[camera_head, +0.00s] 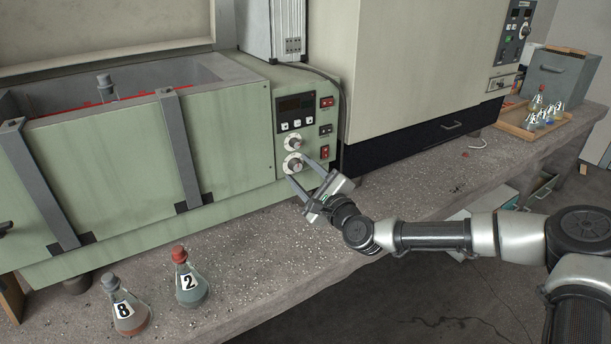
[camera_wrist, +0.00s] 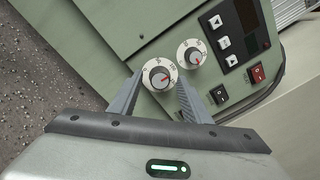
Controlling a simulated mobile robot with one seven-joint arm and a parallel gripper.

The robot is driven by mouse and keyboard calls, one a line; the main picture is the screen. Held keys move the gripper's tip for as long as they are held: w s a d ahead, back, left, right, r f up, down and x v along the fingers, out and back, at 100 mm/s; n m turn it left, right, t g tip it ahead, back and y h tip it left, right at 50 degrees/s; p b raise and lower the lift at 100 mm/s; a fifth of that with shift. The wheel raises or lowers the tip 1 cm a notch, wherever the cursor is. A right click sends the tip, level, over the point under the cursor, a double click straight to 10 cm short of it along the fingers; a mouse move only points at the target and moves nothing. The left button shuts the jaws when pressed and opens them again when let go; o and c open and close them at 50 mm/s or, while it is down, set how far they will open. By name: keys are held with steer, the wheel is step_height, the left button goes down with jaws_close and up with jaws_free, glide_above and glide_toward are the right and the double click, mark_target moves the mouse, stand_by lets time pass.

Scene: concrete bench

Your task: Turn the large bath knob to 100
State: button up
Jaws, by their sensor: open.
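The large bath knob (camera_head: 293,164) is the lower of two round dials on the green bath's control panel. The numbers are too small to read surely. My gripper (camera_head: 299,169) is open, its fingers pointing at the panel. In the wrist view the two fingertips (camera_wrist: 160,84) lie on either side of the large knob. I cannot tell whether they touch it.
A smaller knob (camera_head: 293,143) sits just above the large one. A dark display (camera_head: 296,104), buttons and red switches (camera_head: 326,102) are on the same panel. Flasks labelled 8 (camera_head: 128,312) and 2 (camera_head: 189,284) stand at the bench front. A cream cabinet (camera_head: 415,60) stands to the right.

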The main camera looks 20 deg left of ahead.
steer(key=p+v, duration=0.2)
steer(key=v, duration=1.5)
steer(key=shift+d, duration=0.2)
steer(key=shift+s+f, duration=0.1)
